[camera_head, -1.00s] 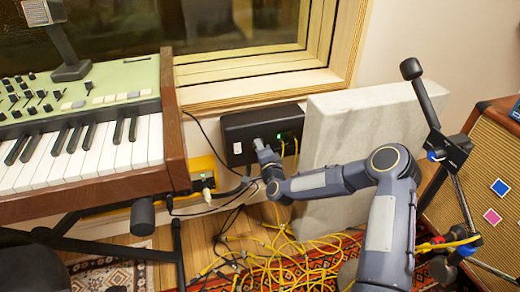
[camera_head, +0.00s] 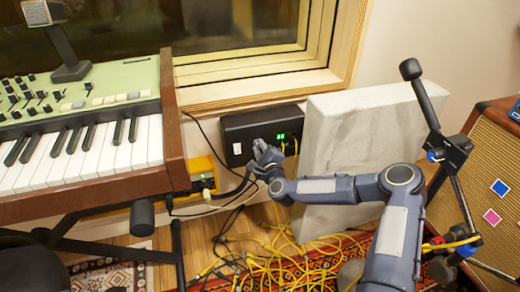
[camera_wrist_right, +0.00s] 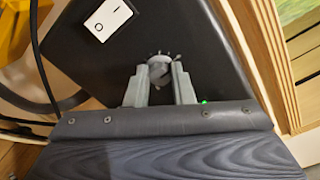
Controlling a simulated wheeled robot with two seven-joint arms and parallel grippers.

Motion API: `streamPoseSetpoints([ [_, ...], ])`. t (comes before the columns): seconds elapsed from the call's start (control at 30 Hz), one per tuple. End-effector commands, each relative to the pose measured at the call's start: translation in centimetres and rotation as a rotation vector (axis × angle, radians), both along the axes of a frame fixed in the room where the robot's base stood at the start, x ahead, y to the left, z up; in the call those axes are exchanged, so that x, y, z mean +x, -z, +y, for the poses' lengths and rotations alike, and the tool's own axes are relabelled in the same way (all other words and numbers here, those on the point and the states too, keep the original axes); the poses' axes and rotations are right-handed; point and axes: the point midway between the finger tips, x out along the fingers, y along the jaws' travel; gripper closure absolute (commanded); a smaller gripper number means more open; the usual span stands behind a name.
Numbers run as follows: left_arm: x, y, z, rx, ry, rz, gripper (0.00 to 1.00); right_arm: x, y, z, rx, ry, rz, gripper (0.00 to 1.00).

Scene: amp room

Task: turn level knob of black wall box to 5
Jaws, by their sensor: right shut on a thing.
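The black wall box (camera_head: 236,128) is fixed on the wall below the window, with a white rocker switch (camera_head: 237,148) and a small lit green display (camera_head: 284,137); I cannot read its digits. My right gripper (camera_head: 260,147) is at the front of the box. In the right wrist view, its two grey fingers (camera_wrist_right: 161,88) are shut on the round grey level knob (camera_wrist_right: 160,70), one on each side. Marks show on the box around the knob, but I cannot read the setting. The switch (camera_wrist_right: 108,17) is at upper left there. My left gripper is not in view.
A keyboard (camera_head: 85,155) on a stand is at left. A pale panel (camera_head: 330,130) leans right of the box. Yellow cables (camera_head: 280,265) lie tangled on the floor below. A black stand (camera_head: 452,150) and an amp (camera_head: 490,190) are at right.

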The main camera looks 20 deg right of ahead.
Motion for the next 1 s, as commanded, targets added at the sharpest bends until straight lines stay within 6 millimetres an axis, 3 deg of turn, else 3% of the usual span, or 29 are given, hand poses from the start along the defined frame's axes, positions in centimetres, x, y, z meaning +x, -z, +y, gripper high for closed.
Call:
streamPoseSetpoints([
  [0.63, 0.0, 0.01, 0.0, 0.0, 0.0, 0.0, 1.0, -0.04, 0.16, -0.08, 0.052, 0.001, 0.005, 1.0],
  [0.67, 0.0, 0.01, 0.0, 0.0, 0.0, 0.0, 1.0, -0.04, 0.16, -0.08, 0.052, 0.001, 0.005, 0.77],
  [0.8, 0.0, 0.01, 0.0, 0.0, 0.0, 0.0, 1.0, -0.03, 0.12, -0.06, 0.052, 0.0, 0.005, 0.59],
  [1.0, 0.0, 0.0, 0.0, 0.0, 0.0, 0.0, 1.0, -0.01, 0.07, -0.03, 0.051, 0.0, 0.003, 0.57],
])
